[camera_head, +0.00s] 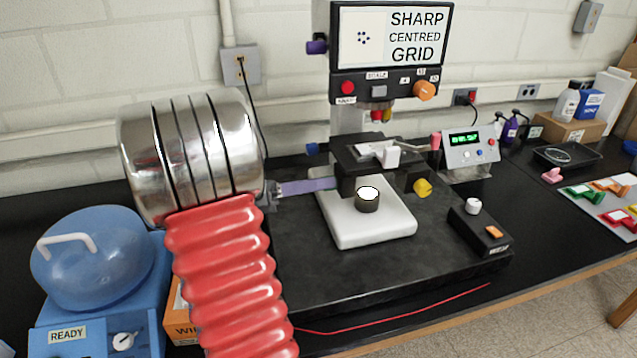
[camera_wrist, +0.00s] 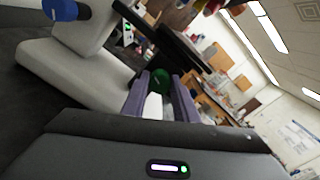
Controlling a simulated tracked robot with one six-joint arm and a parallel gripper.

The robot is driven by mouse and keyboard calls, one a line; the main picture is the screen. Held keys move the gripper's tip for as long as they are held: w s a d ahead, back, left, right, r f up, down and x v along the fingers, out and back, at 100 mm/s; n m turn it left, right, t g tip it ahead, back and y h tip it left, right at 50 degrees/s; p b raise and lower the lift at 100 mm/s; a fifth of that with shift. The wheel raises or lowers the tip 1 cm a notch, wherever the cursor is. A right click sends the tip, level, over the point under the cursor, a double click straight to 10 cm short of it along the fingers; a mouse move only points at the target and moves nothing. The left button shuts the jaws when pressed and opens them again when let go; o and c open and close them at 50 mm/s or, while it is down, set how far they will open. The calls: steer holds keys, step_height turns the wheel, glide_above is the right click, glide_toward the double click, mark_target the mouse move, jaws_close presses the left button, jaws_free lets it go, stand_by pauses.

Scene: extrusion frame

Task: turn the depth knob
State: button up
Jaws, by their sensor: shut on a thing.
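My gripper (camera_head: 333,184) reaches in from the left, its purple fingers at the left side of the dark stage block (camera_head: 372,160). In the wrist view the fingers (camera_wrist: 162,88) are shut on a green knob (camera_wrist: 160,82), with a pale piece in front of it. My fingers hide this knob in the head view. No label shows on it, so I cannot read whether it is the depth knob. Other knobs are blue (camera_head: 313,149), purple (camera_head: 317,44), orange (camera_head: 425,90) and yellow (camera_head: 422,187). The screen (camera_head: 391,37) reads "SHARP CENTRED GRID".
A white base plate (camera_head: 370,230) with a dark round piece (camera_head: 367,203) lies below the stage. A control box with a white knob (camera_head: 473,206) stands right. A blue domed device (camera_head: 95,258) is at left. A red cord (camera_head: 400,318) lies along the front edge.

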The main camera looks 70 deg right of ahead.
steer(key=shift+w+d, duration=0.1)
stand_by(0.3)
steer(key=o, duration=1.1)
steer(key=shift+c, duration=0.2)
steer(key=v, duration=0.7)
steer(key=shift+w+a, duration=0.2)
steer(key=shift+w, duration=0.05)
steer(key=shift+f, duration=0.1)
